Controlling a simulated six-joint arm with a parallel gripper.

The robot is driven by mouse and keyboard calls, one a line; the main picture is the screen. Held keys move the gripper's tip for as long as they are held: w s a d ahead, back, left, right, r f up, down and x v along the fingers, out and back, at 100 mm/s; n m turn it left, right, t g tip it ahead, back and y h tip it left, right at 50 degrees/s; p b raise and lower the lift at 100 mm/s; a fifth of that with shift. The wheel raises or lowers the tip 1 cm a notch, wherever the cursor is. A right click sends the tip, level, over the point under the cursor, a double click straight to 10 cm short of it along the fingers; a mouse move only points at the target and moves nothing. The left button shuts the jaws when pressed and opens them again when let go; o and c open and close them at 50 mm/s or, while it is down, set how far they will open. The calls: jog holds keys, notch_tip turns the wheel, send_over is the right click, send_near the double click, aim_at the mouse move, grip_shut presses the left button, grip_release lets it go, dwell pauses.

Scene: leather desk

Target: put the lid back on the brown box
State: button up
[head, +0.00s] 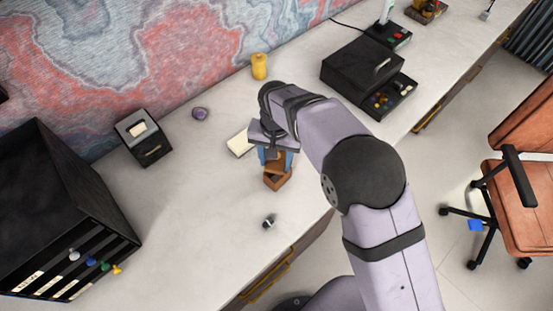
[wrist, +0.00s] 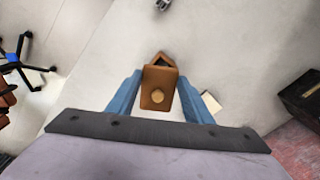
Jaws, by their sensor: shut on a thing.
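My gripper (head: 275,157) has blue fingers, shut on the brown lid (wrist: 158,78), which has a round tan knob (wrist: 158,97). In the wrist view the lid sits between the fingers. The brown box (head: 278,179) stands on the desk just below the gripper in the head view. In the wrist view the box (wrist: 161,57) shows past the lid's far edge, with a corner of its dark inside open. The lid hides the rest of the box and is not square with it. I cannot tell how large any gap between them is.
A cream pad (head: 239,143) lies close left of the gripper. A small dark object (head: 269,221) lies in front of the box. A yellow cylinder (head: 259,66), a purple lump (head: 200,113) and a black case (head: 361,73) stand farther off. The desk left of the box is clear.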

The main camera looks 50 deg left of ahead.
aim_at(276, 166)
jog(key=shift+f, duration=0.15)
jog(key=shift+f+b, duration=1.65)
jog(key=shift+f, duration=0.4)
jog(key=shift+f+b, duration=0.5)
jog(key=shift+f, duration=0.5)
jog(key=shift+f, duration=0.15)
dwell(0.7)
jog(key=o, duration=1.6)
jog(key=shift+p, duration=0.3)
jog(key=shift+r+p, duration=2.4)
jog(key=shift+r, duration=1.15)
